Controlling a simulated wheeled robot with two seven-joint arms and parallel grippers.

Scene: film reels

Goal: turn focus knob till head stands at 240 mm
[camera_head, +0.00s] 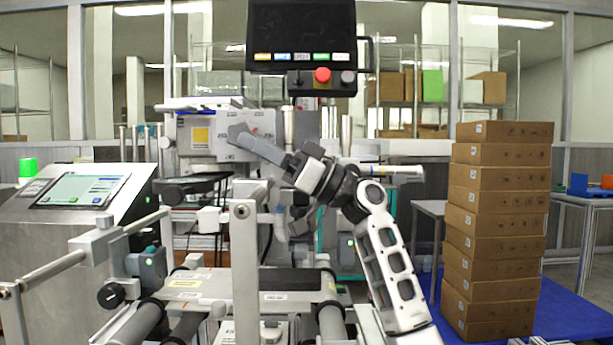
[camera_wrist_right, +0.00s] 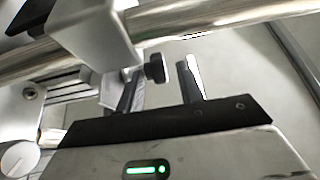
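My right gripper (camera_head: 240,137) reaches from the lower right up to the pale box-shaped head parts (camera_head: 205,137) of the machine. In the right wrist view, its two dark fingers (camera_wrist_right: 160,85) stand apart with a gap between them. A small black knob (camera_wrist_right: 155,68) sits at that gap, near the fingertips, beside a pale clamp block (camera_wrist_right: 92,32) on a metal rod (camera_wrist_right: 215,25). I cannot tell whether a finger touches the knob. The knob cannot be made out in the head view. No millimetre reading is legible. My left gripper is not in view.
A black monitor with a red button (camera_head: 322,75) hangs above the machine. A touch-screen console (camera_head: 82,190) stands at left. Rollers and a pale post (camera_head: 244,260) fill the front. Stacked brown boxes (camera_head: 497,230) stand on a blue mat (camera_head: 580,310) at right.

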